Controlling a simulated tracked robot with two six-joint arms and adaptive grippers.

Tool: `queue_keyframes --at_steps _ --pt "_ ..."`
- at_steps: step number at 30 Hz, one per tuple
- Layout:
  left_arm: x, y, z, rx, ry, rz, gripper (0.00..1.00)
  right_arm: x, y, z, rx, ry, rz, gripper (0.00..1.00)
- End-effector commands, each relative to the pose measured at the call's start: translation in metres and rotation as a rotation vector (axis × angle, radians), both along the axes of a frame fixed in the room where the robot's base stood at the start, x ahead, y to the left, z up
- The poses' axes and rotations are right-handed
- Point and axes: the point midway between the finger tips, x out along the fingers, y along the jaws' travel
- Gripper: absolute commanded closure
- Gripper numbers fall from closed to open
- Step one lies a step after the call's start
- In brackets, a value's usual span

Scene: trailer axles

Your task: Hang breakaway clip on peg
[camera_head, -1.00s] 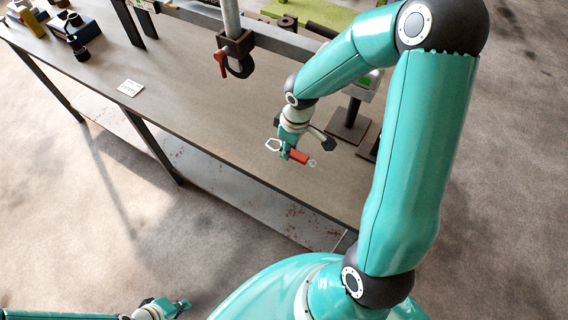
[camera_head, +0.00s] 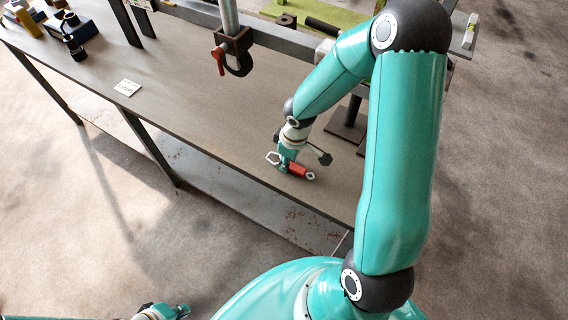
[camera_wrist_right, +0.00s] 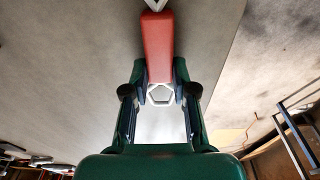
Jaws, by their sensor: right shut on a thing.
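The breakaway clip has a red body (camera_head: 300,171) with a pale ring at each end. My right gripper (camera_head: 287,165) is shut on it, above the near part of the bench top. In the right wrist view the red clip (camera_wrist_right: 158,45) sits between the fingertips (camera_wrist_right: 160,75) and points away from the wrist. One pale ring shows between the fingers and the other is cut off at the top edge. My left gripper (camera_head: 182,310) is low at the bottom left, away from the bench, too small to read. I cannot make out a peg with certainty.
The bench (camera_head: 190,110) is mostly clear at its middle. A dark post on a square base (camera_head: 345,125) stands right of the gripper, partly hidden by my arm. A clamp with a red lever (camera_head: 234,52) stands behind. A white card (camera_head: 127,88) lies at the left.

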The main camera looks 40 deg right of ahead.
Motion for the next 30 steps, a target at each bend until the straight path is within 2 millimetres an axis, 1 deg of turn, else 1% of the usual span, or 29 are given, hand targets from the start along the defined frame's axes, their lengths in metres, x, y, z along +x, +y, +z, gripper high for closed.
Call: queue_keyframes --at_steps 2,3,5,6,7,16,20,23,26,29,30 --pt "0.000 0.000 -0.005 0.000 0.000 0.000 1.00 0.000 0.000 -0.004 0.000 0.000 0.000 1.00" --pt "0.000 0.000 -0.003 0.000 0.000 0.000 1.00 0.000 0.000 -0.002 0.000 0.000 0.000 0.69" --pt "0.000 0.000 -0.003 0.000 0.000 0.000 1.00 0.000 0.000 -0.002 0.000 0.000 0.000 0.59" --pt "0.000 0.000 -0.003 0.000 0.000 0.000 1.00 0.000 0.000 -0.002 0.000 0.000 0.000 0.52" --pt "0.000 0.000 -0.003 0.000 0.000 0.000 1.00 0.000 0.000 -0.002 0.000 0.000 0.000 0.49" --pt "0.000 0.000 -0.002 0.000 0.000 0.000 1.00 0.000 0.000 -0.002 0.000 0.001 0.000 0.49" --pt "0.000 0.000 0.004 0.000 0.000 0.000 1.00 -0.001 0.000 0.000 0.000 0.002 0.000 0.49" --pt "0.000 0.000 0.007 0.000 0.000 0.000 1.00 -0.001 -0.001 0.012 -0.002 -0.004 -0.002 0.49" --pt "0.000 0.000 0.012 0.000 0.000 0.000 1.00 -0.002 -0.002 0.029 -0.002 -0.005 -0.002 0.49" --pt "0.000 0.000 0.011 0.000 0.000 0.000 1.00 -0.003 -0.002 0.051 -0.003 -0.008 -0.003 0.49" --pt "0.000 0.000 0.013 0.000 0.000 0.000 1.00 -0.004 -0.003 0.061 -0.003 -0.007 -0.003 0.49"
